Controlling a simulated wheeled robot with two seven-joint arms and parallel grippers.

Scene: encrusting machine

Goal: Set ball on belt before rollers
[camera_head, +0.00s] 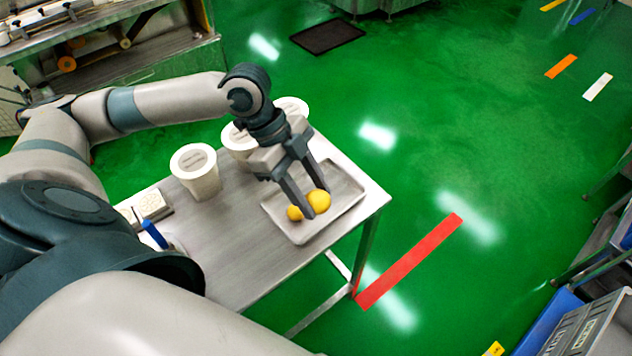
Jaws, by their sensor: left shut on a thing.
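My left gripper (317,201) points down over the metal tray (350,198) near the right end of the table. It is shut on a yellow ball (320,200) between its fingertips. A second yellow ball (294,213), looking smaller, is just left of the near fingertip, over the tray. I cannot tell how high the held ball is above the tray. A metal machine (150,62) with orange-ended round parts stands at the top left, partly cut off; its belt and rollers cannot be made out clearly. My right gripper is out of view.
White lidded tubs (196,172) stand on the metal table (235,215) left of and behind the tray. A small pale box (150,205) and a blue-handled item (155,236) are at its left. Green floor lies open to the right; grey crates (590,330) are at the lower right.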

